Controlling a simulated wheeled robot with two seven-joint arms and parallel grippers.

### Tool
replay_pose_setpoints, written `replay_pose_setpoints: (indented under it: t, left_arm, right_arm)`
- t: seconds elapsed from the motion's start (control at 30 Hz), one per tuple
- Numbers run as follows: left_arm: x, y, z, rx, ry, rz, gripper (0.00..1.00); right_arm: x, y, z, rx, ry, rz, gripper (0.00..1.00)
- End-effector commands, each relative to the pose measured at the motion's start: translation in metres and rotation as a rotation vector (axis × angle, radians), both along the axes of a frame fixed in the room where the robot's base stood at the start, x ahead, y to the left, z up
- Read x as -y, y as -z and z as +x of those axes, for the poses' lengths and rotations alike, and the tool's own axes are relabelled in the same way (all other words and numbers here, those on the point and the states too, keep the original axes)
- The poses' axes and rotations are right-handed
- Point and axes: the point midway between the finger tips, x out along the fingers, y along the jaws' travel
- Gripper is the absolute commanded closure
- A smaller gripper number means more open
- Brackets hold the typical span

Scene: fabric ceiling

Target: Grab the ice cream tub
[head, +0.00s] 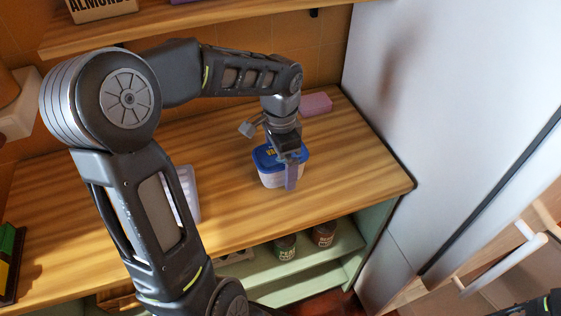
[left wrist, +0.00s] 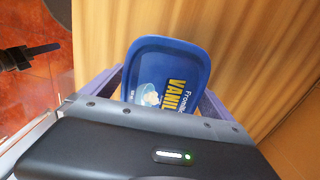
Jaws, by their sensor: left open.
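The ice cream tub (head: 268,180) stands upright on the wooden counter, white with a blue lid. In the left wrist view its blue lid (left wrist: 150,65) shows yellow "VANIL" lettering, partly cut off by my gripper body. My left gripper (head: 280,170) points down over the tub in the head view. Its jaws are open, and in the left wrist view its purple-grey fingers (left wrist: 162,88) lie on either side of the lid. Whether they touch the tub cannot be told.
A pink block (head: 316,104) lies behind on the counter (head: 345,150). A pale tray (head: 188,192) is to the left, partly behind my arm. The fridge (head: 435,100) stands right of the counter. Two jars (head: 285,247) sit on the lower shelf. An upper shelf (head: 225,16) overhangs.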

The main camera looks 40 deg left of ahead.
Motion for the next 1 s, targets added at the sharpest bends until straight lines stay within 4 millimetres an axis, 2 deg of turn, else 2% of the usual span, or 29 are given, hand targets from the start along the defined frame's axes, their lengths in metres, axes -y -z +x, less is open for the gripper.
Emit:
replay_pose_setpoints:
  t: [0.33, 1.0]
  left_arm:
    - [0.0000, -0.0004, 0.0001, 0.000, 0.000, 0.000, 0.02]
    - [0.0000, -0.0004, 0.0000, 0.000, 0.000, 0.000, 0.57]
  right_arm:
    - [0.0000, 0.0000, -0.0001, 0.000, 0.000, 0.000, 0.64]
    - [0.0000, 0.0000, -0.0001, 0.000, 0.000, 0.000, 0.64]
